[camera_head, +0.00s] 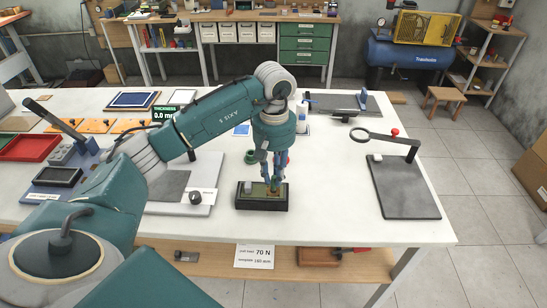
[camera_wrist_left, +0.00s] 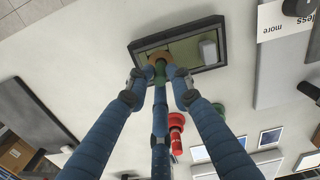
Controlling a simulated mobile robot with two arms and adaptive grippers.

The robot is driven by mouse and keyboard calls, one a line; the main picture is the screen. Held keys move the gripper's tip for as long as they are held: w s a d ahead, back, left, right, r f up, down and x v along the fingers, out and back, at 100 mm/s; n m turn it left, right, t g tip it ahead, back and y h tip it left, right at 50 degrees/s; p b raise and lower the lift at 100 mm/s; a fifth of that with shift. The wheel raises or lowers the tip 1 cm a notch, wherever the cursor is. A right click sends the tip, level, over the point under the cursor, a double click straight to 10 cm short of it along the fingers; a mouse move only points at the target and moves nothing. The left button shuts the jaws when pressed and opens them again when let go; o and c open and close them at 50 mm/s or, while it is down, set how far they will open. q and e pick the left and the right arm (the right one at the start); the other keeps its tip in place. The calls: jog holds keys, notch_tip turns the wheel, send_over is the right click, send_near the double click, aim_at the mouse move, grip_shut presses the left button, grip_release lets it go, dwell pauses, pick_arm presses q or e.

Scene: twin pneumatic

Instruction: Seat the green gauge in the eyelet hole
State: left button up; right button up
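My left gripper (camera_head: 274,184) points down over a black-rimmed tray (camera_head: 246,204) with an olive inner surface, near the table's front edge. Its fingers close in around a small green piece, which looks like the green gauge (camera_head: 274,180). In the left wrist view the fingertips (camera_wrist_left: 161,73) meet at this piece, by an orange-brown ring (camera_wrist_left: 159,58) over the tray (camera_wrist_left: 210,36). The fingers hide most of the gauge and the eyelet hole, so I cannot tell how deep it sits. My right gripper is not in view.
A green cup-like piece (camera_head: 251,157) and a red piece (camera_head: 283,157) stand behind the gripper. A grey board with a ring magnifier (camera_head: 405,187) is at the right. A light plate with a black knob (camera_head: 196,197) is at the left. Bare white table lies between tray and board.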

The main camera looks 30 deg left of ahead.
pick_arm(q)
notch_tip(320, 180, up, 8)
jog(key=shift+s+a+b, duration=0.1)
jog(key=shift+b, duration=0.4)
